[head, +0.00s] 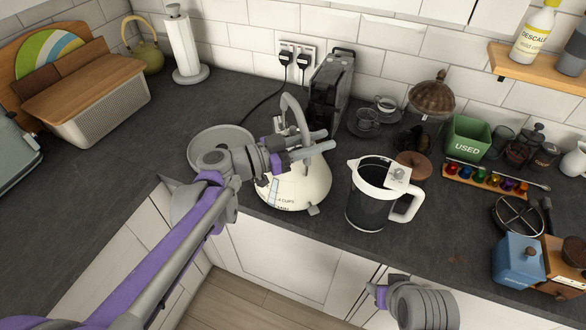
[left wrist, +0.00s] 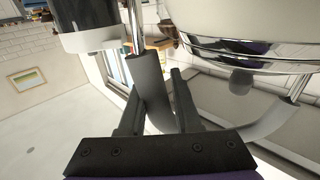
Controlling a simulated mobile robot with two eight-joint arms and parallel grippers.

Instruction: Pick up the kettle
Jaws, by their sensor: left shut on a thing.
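The cream kettle (head: 303,188) with a tall grey arched handle (head: 293,104) is near the front edge of the worktop, partly hidden by my left gripper (head: 318,144). I cannot tell whether its base touches the worktop. The left gripper is shut on the kettle's handle; in the left wrist view the grey handle (left wrist: 153,85) lies between the two dark fingers, and the cream body (left wrist: 245,22) with its chrome band is at upper right. My right gripper (head: 376,291) is low in front of the cabinets, its fingers mostly hidden.
A white-and-black jug (head: 368,212) stands close to the kettle's right. An olive kettle (head: 147,55) stands at the back left. The worktop between bread bin (head: 105,122) and plate is clear.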

